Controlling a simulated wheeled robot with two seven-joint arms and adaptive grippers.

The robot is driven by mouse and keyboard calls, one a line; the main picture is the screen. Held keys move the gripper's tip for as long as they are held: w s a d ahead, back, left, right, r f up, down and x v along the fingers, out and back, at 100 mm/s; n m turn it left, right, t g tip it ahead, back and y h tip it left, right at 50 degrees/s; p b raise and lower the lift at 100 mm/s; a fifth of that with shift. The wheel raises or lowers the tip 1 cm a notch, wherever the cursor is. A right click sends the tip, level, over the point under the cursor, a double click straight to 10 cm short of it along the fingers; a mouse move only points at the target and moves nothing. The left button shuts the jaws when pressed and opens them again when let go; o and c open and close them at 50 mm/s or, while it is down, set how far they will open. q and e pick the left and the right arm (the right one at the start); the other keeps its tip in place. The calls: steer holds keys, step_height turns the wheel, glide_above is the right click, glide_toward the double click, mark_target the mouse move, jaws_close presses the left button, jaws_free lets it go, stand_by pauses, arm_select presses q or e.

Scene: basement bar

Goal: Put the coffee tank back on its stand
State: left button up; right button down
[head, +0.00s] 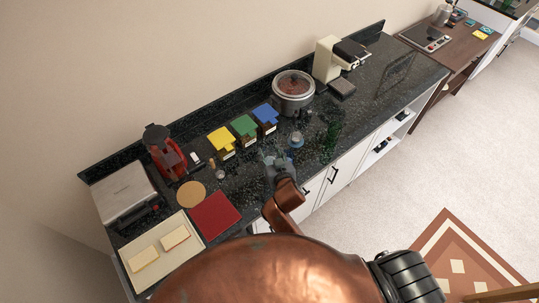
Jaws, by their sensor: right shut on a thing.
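My right gripper (279,167), at the end of a copper-coloured arm, is shut at the front part of the black counter. A small greyish, clear-looking thing (268,158) shows at its fingertips and seems to be the coffee tank; the fingers hide much of it. I cannot tell whether it touches the counter. A red coffee machine (166,155) with a dark top stands to the left at the back. A cream machine (326,61) with a dark head stands at the back right. I cannot tell which one is the tank's stand. My left gripper is not in view.
Yellow (222,140), green (244,127) and blue (266,115) bins stand behind the gripper, beside a round cooker (293,88). A red mat (214,216) lies left.

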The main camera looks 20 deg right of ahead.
steer(key=w+f, duration=0.2)
steer(key=shift+w+d+f, duration=0.25)
steer(key=shift+d+f, duration=0.05)
steer(key=shift+f, duration=0.1)
steer(key=shift+f+p, duration=0.4)
steer(key=shift+f, duration=1.15)
steer(key=c, duration=1.4)
jaws_free()
steer(key=shift+s+f, duration=0.1)
